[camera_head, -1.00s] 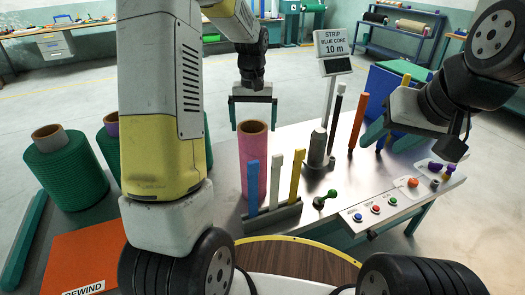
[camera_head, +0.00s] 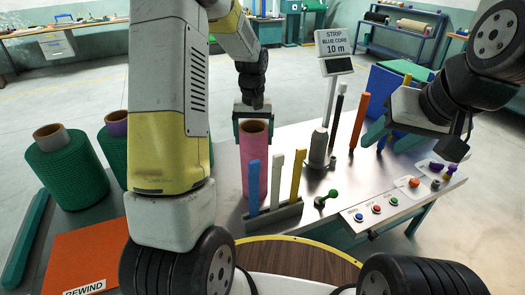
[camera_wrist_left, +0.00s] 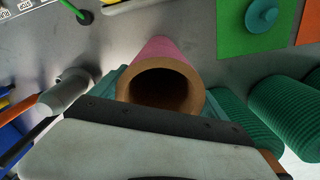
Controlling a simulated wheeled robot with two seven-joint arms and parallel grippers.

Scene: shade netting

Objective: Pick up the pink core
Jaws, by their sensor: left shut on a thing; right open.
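The pink core (camera_head: 255,160) is an upright hollow tube with a brown rim, standing on the grey table behind the rack of coloured bars. My left gripper (camera_head: 254,128) is shut on the core's upper end, one finger on each side. In the left wrist view the core (camera_wrist_left: 158,52) shows its open brown mouth between the teal fingers (camera_wrist_left: 160,95). Its lower end is partly hidden in the head view by the blue bar. My right gripper (camera_head: 391,138) is open and empty over the right side of the table.
A rack (camera_head: 271,217) with blue, white and yellow bars stands in front of the core. Green rolls (camera_head: 68,170) stand at left by an orange REWIND sheet (camera_head: 84,262). A grey post (camera_head: 318,148), a sign (camera_head: 332,42) and a button panel (camera_head: 377,209) are at right.

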